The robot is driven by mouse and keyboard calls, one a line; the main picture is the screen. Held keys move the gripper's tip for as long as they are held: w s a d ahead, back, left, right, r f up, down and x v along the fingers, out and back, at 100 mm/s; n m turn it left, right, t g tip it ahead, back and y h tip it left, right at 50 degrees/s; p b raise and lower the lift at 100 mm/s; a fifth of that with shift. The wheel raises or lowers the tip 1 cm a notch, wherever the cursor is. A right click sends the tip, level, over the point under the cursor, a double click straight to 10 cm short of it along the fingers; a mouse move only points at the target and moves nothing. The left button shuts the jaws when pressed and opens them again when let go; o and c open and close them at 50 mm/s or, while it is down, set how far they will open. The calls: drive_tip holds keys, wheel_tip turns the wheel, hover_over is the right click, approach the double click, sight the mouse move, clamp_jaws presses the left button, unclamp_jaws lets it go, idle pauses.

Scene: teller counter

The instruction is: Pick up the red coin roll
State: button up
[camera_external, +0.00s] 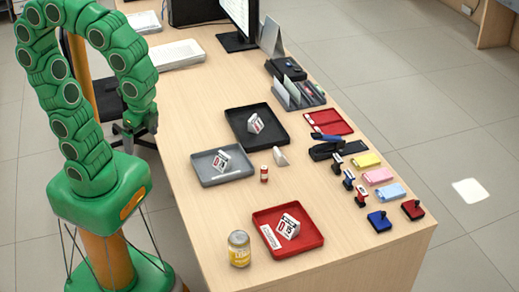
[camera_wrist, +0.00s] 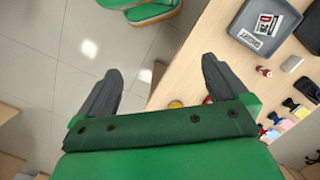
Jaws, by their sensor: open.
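The red coin roll (camera_external: 264,173) is a small red-and-white cylinder standing upright on the counter, just right of the grey tray (camera_external: 205,180). In the wrist view the roll (camera_wrist: 264,71) shows at the right, beside the grey tray (camera_wrist: 243,30). My gripper (camera_external: 140,139) hangs by the counter's left edge in the external view, apart from the roll. In the wrist view my gripper (camera_wrist: 160,72) has its two dark fingers spread wide, with floor and the counter edge between them. Nothing is held.
A black tray (camera_external: 237,134) lies behind the roll, and a small whitish object (camera_external: 281,156) stands close by. Stamps and pads (camera_external: 379,221) line the right side.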

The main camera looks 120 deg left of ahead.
drive_tip(key=s+d+f+n, duration=0.1)
drive_tip(key=s+d+f, duration=0.1)
drive_tip(key=s, duration=0.3)
drive_tip(key=shift+s+d, duration=0.2)
drive_tip(key=shift+s, duration=0.2)
drive_tip(key=c, duration=1.1)
